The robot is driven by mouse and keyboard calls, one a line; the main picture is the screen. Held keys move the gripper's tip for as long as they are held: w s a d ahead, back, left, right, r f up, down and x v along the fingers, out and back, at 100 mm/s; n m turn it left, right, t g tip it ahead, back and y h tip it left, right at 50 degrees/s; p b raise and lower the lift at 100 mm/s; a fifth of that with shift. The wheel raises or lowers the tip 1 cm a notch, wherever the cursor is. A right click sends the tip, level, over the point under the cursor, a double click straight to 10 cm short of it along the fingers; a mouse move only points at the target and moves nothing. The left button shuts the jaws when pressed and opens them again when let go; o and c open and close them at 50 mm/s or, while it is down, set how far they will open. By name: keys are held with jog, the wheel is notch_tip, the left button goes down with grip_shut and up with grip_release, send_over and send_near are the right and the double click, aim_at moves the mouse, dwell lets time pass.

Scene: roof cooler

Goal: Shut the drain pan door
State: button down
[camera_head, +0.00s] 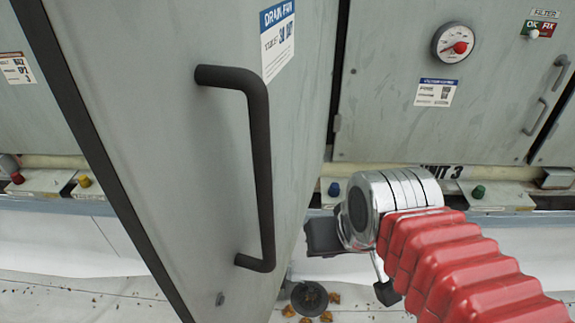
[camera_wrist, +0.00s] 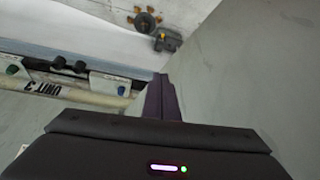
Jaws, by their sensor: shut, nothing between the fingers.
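The drain pan door (camera_head: 130,110) is a tall grey panel in the head view, standing open and swung out toward me. It has a blue-topped "DRAIN PAN" label (camera_head: 277,38) and a long dark bar handle (camera_head: 262,170). My gripper (camera_head: 318,237) is to the right of the door's lower part, below and right of the handle. In the wrist view its dark fingers (camera_wrist: 161,98) are together and empty, beside a grey panel face (camera_wrist: 240,75) that looks like the door. I cannot tell whether they touch it. The fingertips are partly hidden in the head view.
A closed grey panel with a round gauge (camera_head: 453,42) is at the back right. A ledge with coloured knobs (camera_head: 478,191) runs below it. On the pale floor lie a dark round drain (camera_head: 309,298) and brown leaves (camera_head: 288,311).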

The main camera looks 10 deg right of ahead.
jog(key=w+d+r+m+t+y, duration=0.1)
jog(key=d+r+m+y, duration=0.2)
jog(key=d+m+y, duration=0.3)
jog(key=w+d+r+m+t+y, duration=0.2)
jog(key=d+m+y, duration=0.4)
jog(key=m, duration=1.1)
jog(key=d+r, duration=0.1)
jog(key=d, duration=0.2)
jog(key=shift+d+r, duration=0.25)
jog(key=shift+d, duration=0.15)
jog(key=shift+s, duration=0.15)
